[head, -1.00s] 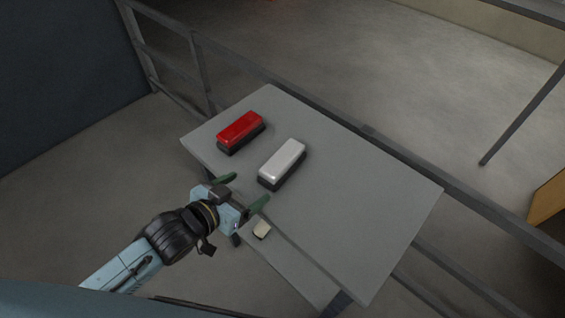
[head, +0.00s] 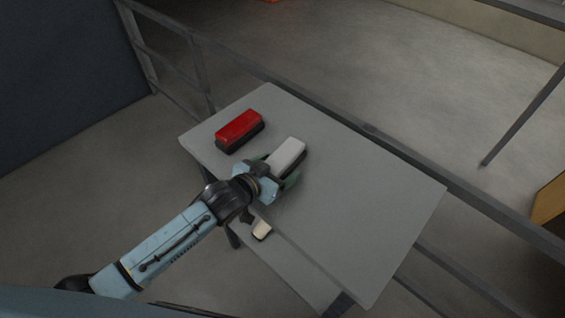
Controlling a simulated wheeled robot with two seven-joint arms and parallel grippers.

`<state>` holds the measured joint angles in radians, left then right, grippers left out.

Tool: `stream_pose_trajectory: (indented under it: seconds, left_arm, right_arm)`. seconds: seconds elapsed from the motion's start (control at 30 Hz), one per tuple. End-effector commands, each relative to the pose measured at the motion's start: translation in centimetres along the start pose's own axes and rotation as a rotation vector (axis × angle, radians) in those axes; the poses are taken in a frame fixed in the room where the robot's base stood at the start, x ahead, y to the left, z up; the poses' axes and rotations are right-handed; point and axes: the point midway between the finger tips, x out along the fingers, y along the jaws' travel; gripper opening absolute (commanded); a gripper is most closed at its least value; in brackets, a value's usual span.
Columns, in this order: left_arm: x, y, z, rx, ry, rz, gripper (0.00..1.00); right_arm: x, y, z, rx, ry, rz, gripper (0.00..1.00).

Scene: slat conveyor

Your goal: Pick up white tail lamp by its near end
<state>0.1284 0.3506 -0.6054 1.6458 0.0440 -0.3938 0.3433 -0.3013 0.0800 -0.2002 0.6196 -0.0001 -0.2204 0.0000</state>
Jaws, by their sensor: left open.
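The white tail lamp (head: 288,153), a white block on a dark base, lies on the grey table (head: 350,200). Its near end is hidden behind my left gripper (head: 279,172). The left gripper is open, with its green fingers at the near end of the lamp, one finger showing on the lamp's right side. The other finger is mostly hidden, so I cannot tell whether either touches the lamp. The red tail lamp (head: 239,127) lies to the left of the white one, apart from it. My right gripper is not in view.
A small pale object (head: 262,230) sits on a lower ledge near the table's front edge. A dark metal railing (head: 420,172) runs behind the table. The right part of the tabletop is clear.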

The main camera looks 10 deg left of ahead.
Motion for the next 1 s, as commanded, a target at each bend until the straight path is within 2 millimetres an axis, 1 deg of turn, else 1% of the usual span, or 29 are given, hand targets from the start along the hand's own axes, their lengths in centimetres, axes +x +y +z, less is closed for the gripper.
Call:
stream_pose_trajectory:
  seconds: [0.07, 0.27, 0.3, 0.7, 0.93, 1.0]
  left_arm:
    - [0.44, 0.02, 0.02, 0.000, 0.000, 0.000, 0.80]
    - [0.46, 0.04, 0.01, 0.000, -0.001, 0.001, 0.80]
    - [0.46, 0.03, 0.00, 0.000, -0.001, 0.001, 0.77]
    - [0.43, 0.01, 0.02, 0.000, -0.001, 0.000, 0.25]
    - [0.39, 0.00, -0.18, 0.000, 0.002, 0.000, 0.25]
    - [0.23, -0.01, -0.63, 0.000, 0.002, 0.000, 0.25]
  right_arm:
    - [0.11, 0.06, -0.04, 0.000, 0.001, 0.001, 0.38]
    - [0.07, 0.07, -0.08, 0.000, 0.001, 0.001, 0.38]
    - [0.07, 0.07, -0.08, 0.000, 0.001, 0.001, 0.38]
    - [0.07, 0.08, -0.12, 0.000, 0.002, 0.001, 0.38]
    - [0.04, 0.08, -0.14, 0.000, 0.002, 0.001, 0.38]
    - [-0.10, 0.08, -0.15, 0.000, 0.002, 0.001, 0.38]
